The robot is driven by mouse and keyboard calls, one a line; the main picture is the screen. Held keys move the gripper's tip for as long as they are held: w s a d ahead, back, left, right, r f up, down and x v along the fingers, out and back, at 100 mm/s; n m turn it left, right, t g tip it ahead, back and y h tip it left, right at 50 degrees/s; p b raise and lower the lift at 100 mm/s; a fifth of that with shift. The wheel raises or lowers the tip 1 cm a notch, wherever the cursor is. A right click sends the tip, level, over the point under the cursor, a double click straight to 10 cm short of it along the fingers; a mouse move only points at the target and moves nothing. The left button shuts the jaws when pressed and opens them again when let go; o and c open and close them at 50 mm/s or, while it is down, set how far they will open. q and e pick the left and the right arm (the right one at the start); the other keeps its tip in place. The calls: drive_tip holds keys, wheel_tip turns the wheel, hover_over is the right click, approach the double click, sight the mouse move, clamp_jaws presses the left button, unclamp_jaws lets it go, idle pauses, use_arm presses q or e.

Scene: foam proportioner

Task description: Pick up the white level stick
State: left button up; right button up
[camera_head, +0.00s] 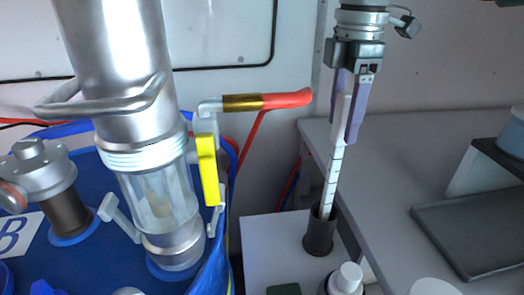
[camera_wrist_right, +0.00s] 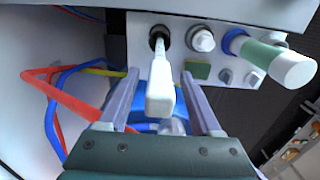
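The white level stick (camera_head: 332,180) stands nearly upright with dark marks along its length, its lower end inside a dark cylindrical holder (camera_head: 319,232). My right gripper (camera_head: 347,138) points down from above, with its grey-purple fingers on either side of the stick's top. In the right wrist view, the stick's white handle (camera_wrist_right: 161,92) lies between the two fingers of the gripper (camera_wrist_right: 160,88), with gaps visible on both sides. The gripper is open and does not appear to grip the stick. The stick's lower end is hidden in the holder. My left gripper is not in view.
A large metal cylinder (camera_head: 120,60) with a clear section, a yellow lever (camera_head: 208,168) and a red-ended handle (camera_head: 285,99) stands left of the stick over a blue tank. A grey counter (camera_head: 400,160) is at right. A white knob (camera_head: 347,278) sits near the holder.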

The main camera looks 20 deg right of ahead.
clamp_jaws()
idle(0.3)
idle(0.9)
